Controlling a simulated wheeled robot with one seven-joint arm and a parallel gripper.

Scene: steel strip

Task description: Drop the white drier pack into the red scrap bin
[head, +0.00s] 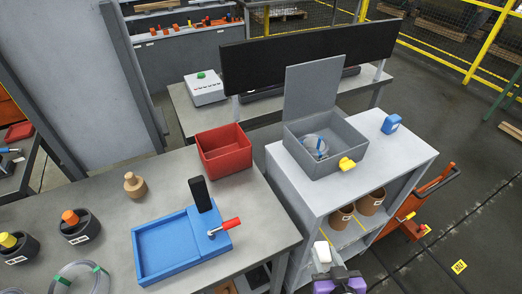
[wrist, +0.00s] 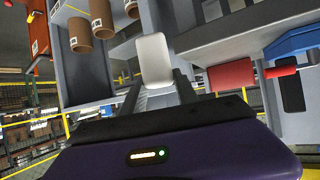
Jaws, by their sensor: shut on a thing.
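The white drier pack (head: 322,251) is held in my gripper (head: 330,264) at the bottom of the head view, in front of the grey shelf unit. In the wrist view the white pack (wrist: 153,60) stands up between the two fingers of my gripper (wrist: 158,88), which is shut on it. The red scrap bin (head: 224,152) is an open box on the back right of the grey workbench, up and left of my gripper. Its inside looks empty where I can see it.
A blue tray fixture (head: 175,248) with a red handle (head: 225,226) stands on the bench (head: 110,220) before the bin. The shelf unit (head: 375,155) bears an open grey box (head: 328,163) with a yellow latch and a blue block (head: 391,124). A wooden peg (head: 134,186) stands left.

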